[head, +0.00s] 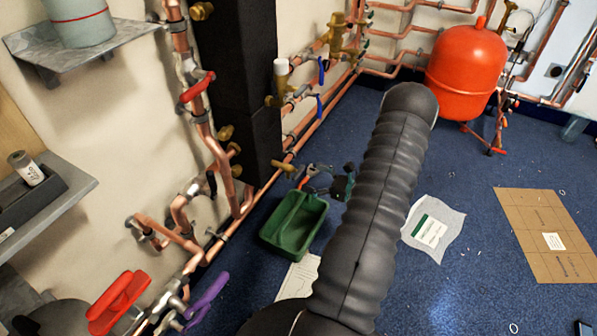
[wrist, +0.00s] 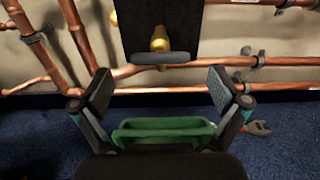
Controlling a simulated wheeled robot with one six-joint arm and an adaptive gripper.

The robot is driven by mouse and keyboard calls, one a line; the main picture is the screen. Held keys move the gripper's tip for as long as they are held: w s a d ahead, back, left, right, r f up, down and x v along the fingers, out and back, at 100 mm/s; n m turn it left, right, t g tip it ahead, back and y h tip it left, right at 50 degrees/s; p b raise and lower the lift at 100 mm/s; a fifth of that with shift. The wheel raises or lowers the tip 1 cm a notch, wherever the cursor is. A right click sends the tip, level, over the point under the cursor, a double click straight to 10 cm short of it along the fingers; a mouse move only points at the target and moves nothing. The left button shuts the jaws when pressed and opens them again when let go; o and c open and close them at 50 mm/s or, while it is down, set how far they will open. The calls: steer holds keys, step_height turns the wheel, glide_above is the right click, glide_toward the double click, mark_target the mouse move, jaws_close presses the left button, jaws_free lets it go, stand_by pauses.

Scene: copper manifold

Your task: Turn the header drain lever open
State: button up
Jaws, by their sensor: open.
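In the wrist view, a dark grey bar-shaped lever (wrist: 162,58) lies crosswise on a brass valve (wrist: 159,38) at the foot of a dark panel. No label shows, so I cannot confirm it is the header drain lever. My gripper (wrist: 160,88) is open and empty, with one finger pad on each side of the picture. The lever is beyond the fingertips, roughly centred between them, and no contact shows. In the head view, my black arm hides much of the gripper area. A brass fitting (head: 284,167) shows low beside the dark column (head: 232,90).
A green tray (wrist: 165,124) sits on the blue floor below the lever; it also shows in the head view (head: 268,236). Copper pipes (wrist: 200,88) run behind. Red (head: 198,88), blue and purple (head: 205,300) handles are on other pipes. A red tank (head: 466,70) stands back right.

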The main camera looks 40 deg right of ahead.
mark_target(301, 172)
steer(key=shift+x, duration=2.55)
steer(key=c, duration=1.2)
